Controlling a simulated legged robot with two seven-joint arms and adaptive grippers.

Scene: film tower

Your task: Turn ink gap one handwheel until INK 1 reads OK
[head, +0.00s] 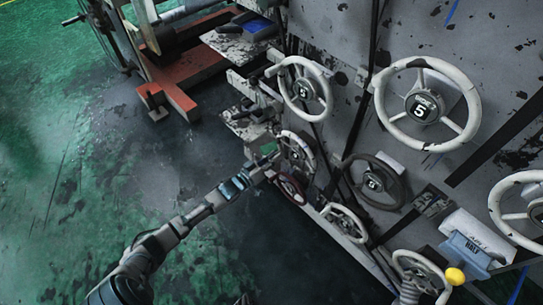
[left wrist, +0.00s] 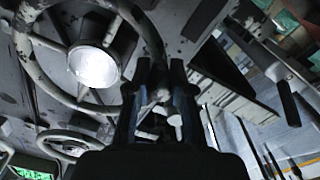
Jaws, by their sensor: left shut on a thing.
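Several handwheels stand on the grey machine side. My left gripper (head: 262,166) reaches in from the left to the left edge of a small pale handwheel (head: 297,150), just above a reddish one (head: 291,188). In the left wrist view, the two fingers (left wrist: 158,85) are shut on the rim of a handwheel (left wrist: 57,95), whose bright hub is at left. I cannot read which wheel is ink gap one. No INK 1 reading is legible.
A pale wheel marked 5 (head: 304,91), a larger one marked 5 (head: 427,104) and a dark wheel (head: 373,182) crowd the panel nearby. A blue HALF sign (head: 466,249) and yellow knob (head: 455,276) are at lower right. Green floor (head: 70,190) at left is open.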

